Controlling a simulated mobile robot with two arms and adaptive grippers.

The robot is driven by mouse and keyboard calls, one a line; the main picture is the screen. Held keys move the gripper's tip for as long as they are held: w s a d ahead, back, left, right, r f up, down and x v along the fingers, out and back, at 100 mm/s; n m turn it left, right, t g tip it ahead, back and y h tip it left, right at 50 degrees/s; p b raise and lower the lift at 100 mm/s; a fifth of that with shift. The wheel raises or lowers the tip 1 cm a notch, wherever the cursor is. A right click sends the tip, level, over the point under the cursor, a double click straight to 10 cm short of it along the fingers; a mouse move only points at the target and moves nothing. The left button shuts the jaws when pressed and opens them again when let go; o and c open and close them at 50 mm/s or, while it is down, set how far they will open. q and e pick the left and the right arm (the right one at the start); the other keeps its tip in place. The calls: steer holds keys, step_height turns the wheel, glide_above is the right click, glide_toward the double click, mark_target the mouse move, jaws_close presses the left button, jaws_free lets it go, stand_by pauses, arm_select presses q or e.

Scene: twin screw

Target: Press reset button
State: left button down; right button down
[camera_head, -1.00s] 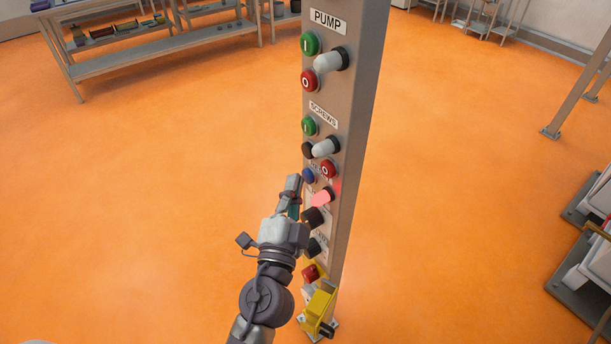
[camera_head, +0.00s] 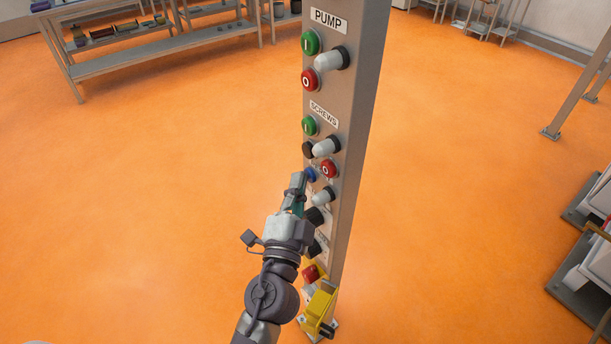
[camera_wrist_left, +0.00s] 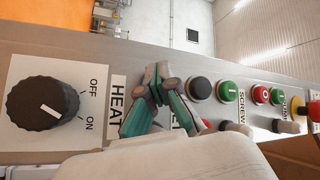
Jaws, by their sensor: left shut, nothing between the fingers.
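The blue button (camera_head: 310,174) sits on the grey control column (camera_head: 352,120), below the SCREWS label and left of a red button. My left gripper (camera_head: 299,180) is shut and empty, with its tip right at the blue button's left side. I cannot tell for sure whether it touches. In the left wrist view the shut teal-and-grey fingers (camera_wrist_left: 160,76) point at the panel just right of the HEAT label (camera_wrist_left: 118,103). They hide the blue button and part of a label there. The lamp (camera_head: 322,196) below it is greyish white and unlit. My right gripper is not in view.
Close by are a black button (camera_wrist_left: 199,88), a green button (camera_wrist_left: 228,90) and a large black OFF/ON knob (camera_wrist_left: 42,108). A yellow-housed red button (camera_head: 311,274) sits low on the column.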

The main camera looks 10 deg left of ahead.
arm_select(q)
steer(key=shift+s+a, duration=0.6)
steer(key=shift+s, duration=0.05)
steer(key=shift+s+a+b, duration=0.55)
steer(key=shift+s+a, duration=1.2)
